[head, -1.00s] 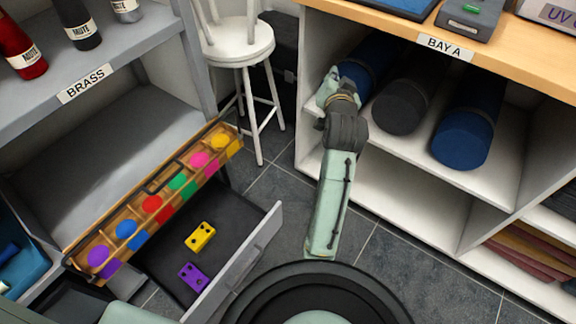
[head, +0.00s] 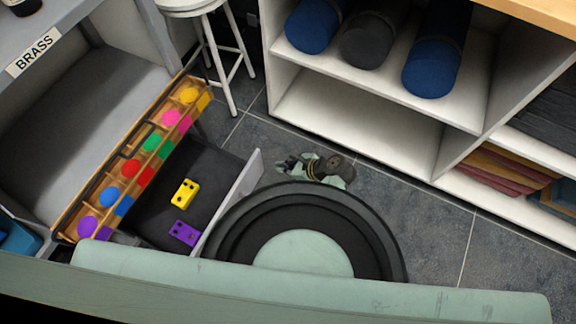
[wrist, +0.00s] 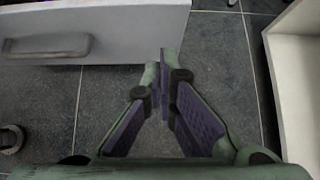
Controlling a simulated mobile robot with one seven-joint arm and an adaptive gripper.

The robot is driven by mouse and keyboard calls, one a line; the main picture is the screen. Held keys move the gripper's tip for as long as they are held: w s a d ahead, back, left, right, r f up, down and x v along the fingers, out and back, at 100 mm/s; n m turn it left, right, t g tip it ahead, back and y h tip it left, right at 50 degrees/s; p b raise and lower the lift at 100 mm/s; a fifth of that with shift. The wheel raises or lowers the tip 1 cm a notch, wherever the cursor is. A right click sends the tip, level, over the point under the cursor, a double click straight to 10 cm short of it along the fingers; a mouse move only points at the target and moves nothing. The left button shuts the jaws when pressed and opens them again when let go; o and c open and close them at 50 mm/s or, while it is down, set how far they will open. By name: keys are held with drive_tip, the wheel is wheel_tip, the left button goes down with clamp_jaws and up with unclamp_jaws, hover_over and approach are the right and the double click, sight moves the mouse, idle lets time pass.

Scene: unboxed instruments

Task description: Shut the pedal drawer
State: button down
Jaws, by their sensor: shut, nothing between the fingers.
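The pedal drawer (head: 150,211) is pulled out under the grey shelf unit in the head view. A yellow pedal (head: 185,193) and a purple pedal (head: 184,233) lie inside it. Its pale front panel (head: 232,201) faces right. In the wrist view the drawer front (wrist: 140,22) fills the upper left, with a grey handle (wrist: 48,46) on it. My gripper (wrist: 165,62) is shut and empty, its tips near the lower right end of that front; I cannot tell whether they touch. In the head view my gripper (head: 287,164) is low, just right of the drawer front.
A wooden tray (head: 67,227) with coloured discs and blocks sits above the drawer's inner part. A white stool (head: 229,85) stands behind. A white shelf unit (head: 365,120) with rolled mats is at right. Dark tiled floor (head: 400,215) is clear between.

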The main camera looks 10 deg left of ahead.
sight(255, 161)
drive_tip(key=w+a+f, duration=0.1)
drive_tip(key=a, duration=0.1)
drive_tip(key=a+f, duration=0.1)
drive_tip(key=a, duration=0.1)
drive_tip(key=w+a+f, duration=0.1)
drive_tip(key=a, duration=0.2)
drive_tip(key=shift+w+f, duration=0.1)
drive_tip(key=shift+w, duration=0.2)
drive_tip(key=shift+a, duration=0.1)
drive_tip(key=shift+w+a+p, duration=0.2)
drive_tip(key=shift+a+p, duration=0.15)
drive_tip(key=shift+a, duration=0.15)
drive_tip(key=w+a+b, duration=0.1)
drive_tip(key=w+a, duration=0.4)
drive_tip(key=a, duration=0.9)
drive_tip(key=w+a+b, duration=0.1)
drive_tip(key=w+a, duration=0.4)
drive_tip(key=a, duration=0.8)
drive_tip(key=shift+a, duration=0.4)
drive_tip(key=shift+w+a+r, duration=0.1)
drive_tip(key=shift+w+r, duration=0.05)
drive_tip(key=shift+r, duration=0.05)
